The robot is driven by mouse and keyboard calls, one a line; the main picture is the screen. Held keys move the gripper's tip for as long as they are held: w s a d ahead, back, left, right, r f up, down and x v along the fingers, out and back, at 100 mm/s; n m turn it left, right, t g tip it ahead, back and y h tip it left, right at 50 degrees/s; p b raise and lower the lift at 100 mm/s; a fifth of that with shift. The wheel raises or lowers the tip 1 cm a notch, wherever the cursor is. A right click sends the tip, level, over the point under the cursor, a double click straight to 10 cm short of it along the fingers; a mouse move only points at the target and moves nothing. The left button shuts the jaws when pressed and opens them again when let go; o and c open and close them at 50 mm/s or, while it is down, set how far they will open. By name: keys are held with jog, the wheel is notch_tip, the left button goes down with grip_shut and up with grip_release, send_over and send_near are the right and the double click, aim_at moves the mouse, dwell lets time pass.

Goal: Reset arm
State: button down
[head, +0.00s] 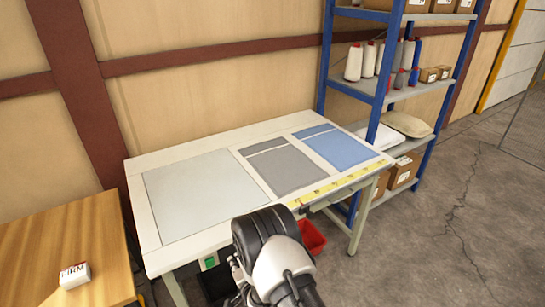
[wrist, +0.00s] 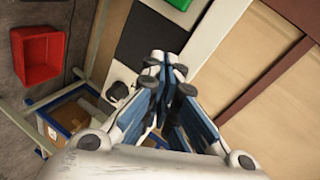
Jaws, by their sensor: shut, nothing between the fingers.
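My gripper (wrist: 165,75) is shut, its blue-padded fingers together with nothing between them in the wrist view. In the head view my folded arm is at the bottom middle, in front of the white work table (head: 160,255); the fingertips are not clear there. A grey pillow cover (head: 285,170) and a blue pillow cover (head: 338,148) lie flat on the table, apart from the arm in the picture.
A wooden table (head: 100,240) with a small white box (head: 75,275) stands at left. A blue shelf rack (head: 378,105) stands at right. A red bin (head: 312,238) is under the table; the wrist view also shows a red bin (wrist: 38,55). Floor at right is clear.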

jog(key=w+d+r+n+g+h, duration=0.15)
jog(key=d+r, duration=0.35)
jog(key=r, duration=0.6)
jog(key=d+r+n+g+h, duration=0.15)
jog(key=d+r, duration=0.45)
jog(key=r, duration=0.6)
jog(key=s+d+r+n+g+h, duration=0.1)
jog(key=s+d+r+n+h, duration=0.15)
jog(key=s+d+r, duration=0.7)
jog(key=s+d+r+n+g, duration=0.2)
jog(key=s+d, duration=0.1)
jog(key=s, duration=0.9)
jog(key=s+d+r+n+g, duration=0.1)
jog(key=s+d+r+n, duration=0.1)
jog(key=s, duration=1.1)
jog(key=shift+s+d+r+g, duration=0.2)
jog(key=shift+s+d+g, duration=0.1)
jog(key=shift+d+g, duration=0.15)
jog(key=shift+h, duration=0.25)
